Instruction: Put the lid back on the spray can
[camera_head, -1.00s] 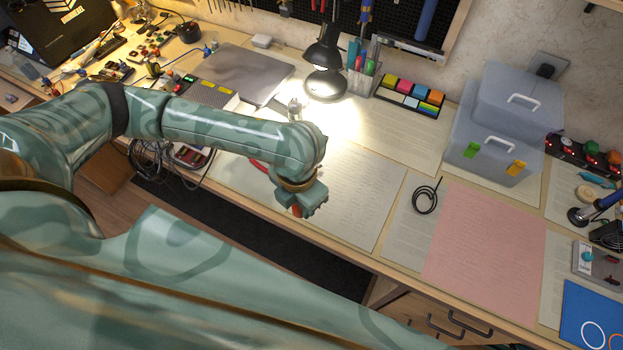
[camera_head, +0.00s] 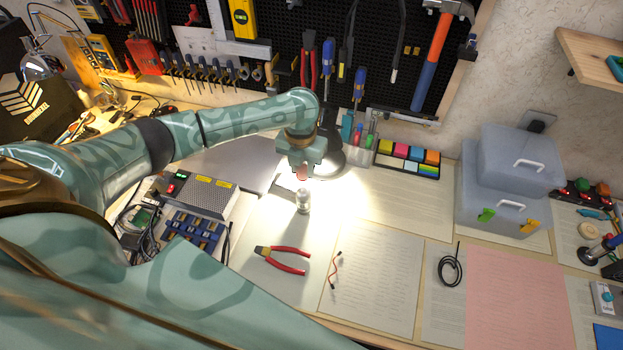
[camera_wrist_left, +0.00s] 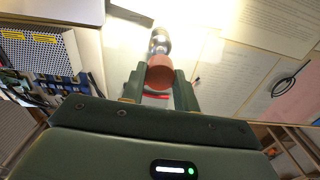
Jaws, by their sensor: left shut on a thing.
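The spray can (camera_head: 303,202) is a small silvery cylinder standing upright on the paper-covered bench under the lamp. It also shows in the left wrist view (camera_wrist_left: 160,40), just beyond the lid. My left gripper (camera_head: 303,172) is just above the can and points down. It is shut on the reddish lid (camera_wrist_left: 160,72), which sits between the two fingertips. In the head view the lid is mostly hidden by the fingers. The lid appears close above the can's top; I cannot tell whether they touch. My right gripper is not in view.
A black desk lamp (camera_head: 331,150) stands close behind my left gripper. Red-handled pliers (camera_head: 284,259) and a red-ended wire (camera_head: 335,270) lie in front of the can. A grey control box (camera_head: 196,196) is to the left. Papers to the right are mostly clear.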

